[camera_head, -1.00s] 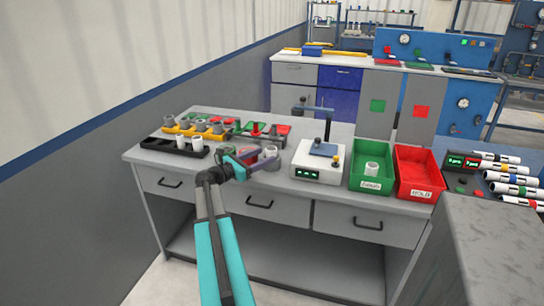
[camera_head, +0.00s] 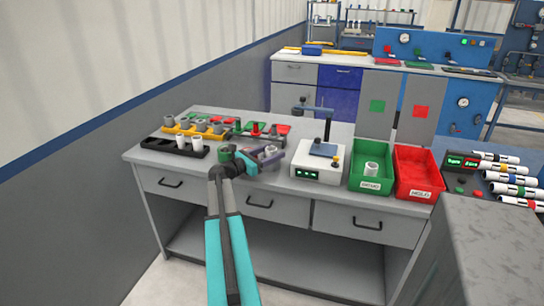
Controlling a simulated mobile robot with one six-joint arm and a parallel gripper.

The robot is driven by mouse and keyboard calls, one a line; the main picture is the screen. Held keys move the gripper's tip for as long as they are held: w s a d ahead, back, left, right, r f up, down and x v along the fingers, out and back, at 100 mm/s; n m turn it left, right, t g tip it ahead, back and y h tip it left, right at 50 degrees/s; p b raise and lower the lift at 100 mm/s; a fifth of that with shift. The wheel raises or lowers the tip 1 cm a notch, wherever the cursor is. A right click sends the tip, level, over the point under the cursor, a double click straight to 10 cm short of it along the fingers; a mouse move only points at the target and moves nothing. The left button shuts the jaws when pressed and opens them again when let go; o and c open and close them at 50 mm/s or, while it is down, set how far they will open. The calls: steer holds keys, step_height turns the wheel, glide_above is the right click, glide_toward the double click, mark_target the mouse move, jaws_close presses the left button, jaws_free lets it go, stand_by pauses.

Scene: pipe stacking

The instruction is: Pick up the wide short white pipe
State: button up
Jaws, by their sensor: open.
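A short, wide whitish pipe (camera_head: 271,150) stands on the grey bench, right at the end of my arm. My gripper (camera_head: 274,159) is open, low over the bench, with its dark jaws at this pipe. The jaws overlap the pipe's lower part in the picture; I cannot tell whether they touch it or are around it. Another short, wide white pipe (camera_head: 371,168) stands in the green bin (camera_head: 356,184). Two slimmer white pipes (camera_head: 180,142) stand in the black tray (camera_head: 155,146) at the left.
A yellow rack (camera_head: 182,131) with several grey pipes stands behind the black tray. Red and green pieces lie behind my gripper. A white device (camera_head: 318,173) with a post stands to the right, then the green bin and a red bin (camera_head: 418,192).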

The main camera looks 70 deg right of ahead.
steer(key=shift+c, duration=0.2)
steer(key=c, duration=1.2)
steer(key=shift+r, duration=0.1)
steer(key=shift+r, duration=4.9)
